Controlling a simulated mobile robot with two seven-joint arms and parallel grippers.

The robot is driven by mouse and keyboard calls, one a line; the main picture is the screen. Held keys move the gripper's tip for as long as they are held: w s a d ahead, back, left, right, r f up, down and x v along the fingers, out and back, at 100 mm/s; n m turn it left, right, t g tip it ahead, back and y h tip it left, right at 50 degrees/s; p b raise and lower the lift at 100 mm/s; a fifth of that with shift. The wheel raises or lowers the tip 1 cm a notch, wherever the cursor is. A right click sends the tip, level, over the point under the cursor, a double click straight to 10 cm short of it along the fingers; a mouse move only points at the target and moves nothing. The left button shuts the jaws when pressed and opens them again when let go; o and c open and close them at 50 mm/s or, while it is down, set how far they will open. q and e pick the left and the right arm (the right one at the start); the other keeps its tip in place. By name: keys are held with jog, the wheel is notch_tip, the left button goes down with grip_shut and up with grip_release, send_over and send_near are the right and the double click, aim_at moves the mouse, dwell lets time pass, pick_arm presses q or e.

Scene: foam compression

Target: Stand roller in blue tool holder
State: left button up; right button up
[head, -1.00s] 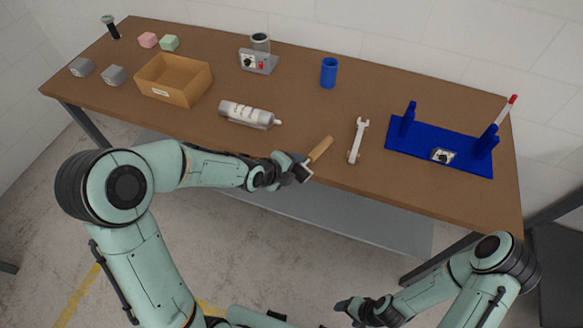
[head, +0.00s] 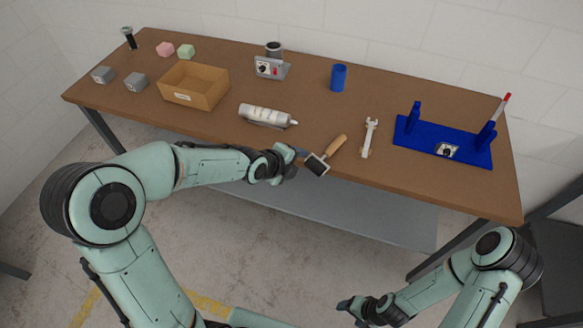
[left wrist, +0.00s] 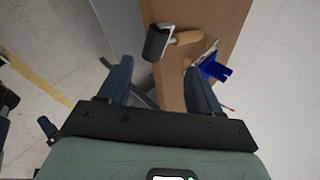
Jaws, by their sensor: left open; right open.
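The roller (head: 337,146), with a wooden handle and a dark roller head, lies on the table's front edge, its head toward the edge. In the left wrist view its dark head (left wrist: 156,43) shows ahead, between and beyond the fingers. The blue cup-like holder (head: 338,78) stands upright at the back middle of the table and looks empty. My left gripper (head: 298,158) is open, just left of the roller head and apart from it; its fingers also show in the left wrist view (left wrist: 156,68). My right gripper (head: 346,305) is open and empty, low in front of the table.
A wrench (head: 370,138) lies right of the roller, and a grey tube (head: 264,115) lies to its left. A blue rack (head: 408,134) with posts stands at the right.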

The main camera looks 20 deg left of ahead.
pick_arm(q)
jog(key=s+f+n+g, duration=0.2)
jog(key=s+f+n, duration=0.35)
jog(key=f, duration=0.45)
jog(key=s+f+n+g, duration=0.2)
jog(key=s+f+n, duration=0.4)
jog(key=f, duration=0.4)
jog(key=s+d+f+n+g, duration=0.1)
jog(key=s+f+n+g, duration=0.3)
jog(key=s+f+n, duration=0.8)
jog(key=s+n, duration=0.3)
jog(key=s, duration=0.1)
jog(key=shift+d+f, duration=0.2)
pick_arm(e)
jog(key=shift+s+a, duration=0.3)
jog(key=shift+s, duration=0.1)
pick_arm(q)
jog(key=shift+o, duration=0.3)
